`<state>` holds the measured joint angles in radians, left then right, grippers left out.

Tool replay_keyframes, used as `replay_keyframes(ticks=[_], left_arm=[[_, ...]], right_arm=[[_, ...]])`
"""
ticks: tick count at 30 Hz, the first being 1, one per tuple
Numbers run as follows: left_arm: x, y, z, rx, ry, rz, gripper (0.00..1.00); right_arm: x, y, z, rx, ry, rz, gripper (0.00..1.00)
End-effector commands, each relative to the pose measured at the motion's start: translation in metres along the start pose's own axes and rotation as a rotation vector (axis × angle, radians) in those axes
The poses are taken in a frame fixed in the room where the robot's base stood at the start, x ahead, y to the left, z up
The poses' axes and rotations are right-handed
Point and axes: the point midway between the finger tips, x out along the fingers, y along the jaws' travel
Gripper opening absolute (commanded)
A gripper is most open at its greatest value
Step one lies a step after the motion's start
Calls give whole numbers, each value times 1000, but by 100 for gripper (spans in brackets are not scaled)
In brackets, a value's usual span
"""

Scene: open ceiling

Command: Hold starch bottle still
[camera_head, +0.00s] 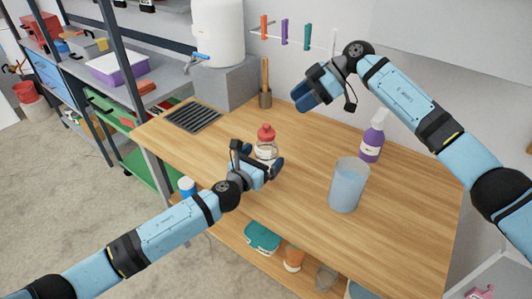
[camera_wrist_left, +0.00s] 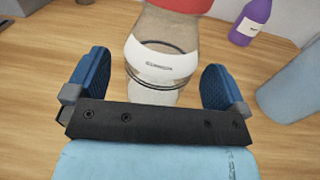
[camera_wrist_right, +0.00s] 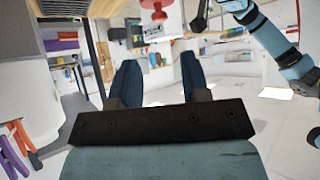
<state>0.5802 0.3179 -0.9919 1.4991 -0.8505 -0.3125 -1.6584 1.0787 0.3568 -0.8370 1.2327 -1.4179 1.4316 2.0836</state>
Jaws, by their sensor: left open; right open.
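The starch bottle (camera_head: 265,147) is clear with a red cap and a white label, and stands upright on the wooden table. My left gripper (camera_head: 262,172) is at the near side of the bottle, partly covering its lower part. In the left wrist view the bottle (camera_wrist_left: 162,52) stands between the two open blue fingers (camera_wrist_left: 155,80), with gaps on both sides. My right gripper (camera_head: 313,92) is open and empty, raised above the back of the table. In the right wrist view nothing is between its fingers (camera_wrist_right: 160,82).
A translucent blue container (camera_head: 347,186) and a purple spray bottle (camera_head: 372,139) stand on the table to the right. The table's right front (camera_head: 410,220) is clear.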

Motion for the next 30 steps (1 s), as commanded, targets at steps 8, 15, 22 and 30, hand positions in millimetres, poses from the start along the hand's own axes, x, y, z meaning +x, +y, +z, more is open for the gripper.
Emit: replay_keyframes(ticks=[8, 15, 22, 30], left_arm=[[22, 0, 0, -1, 0, 1, 100], [23, 0, 0, -1, 0, 1, 100], [23, 0, 0, -1, 0, 0, 56], [23, 0, 0, -1, 0, 0, 44]], right_arm=[[0, 0, 0, 0, 0, 0, 43], [0, 0, 0, 0, 0, 0, 43], [0, 0, 0, 0, 0, 0, 43], [2, -1, -3, -62, -15, -3, 81]])
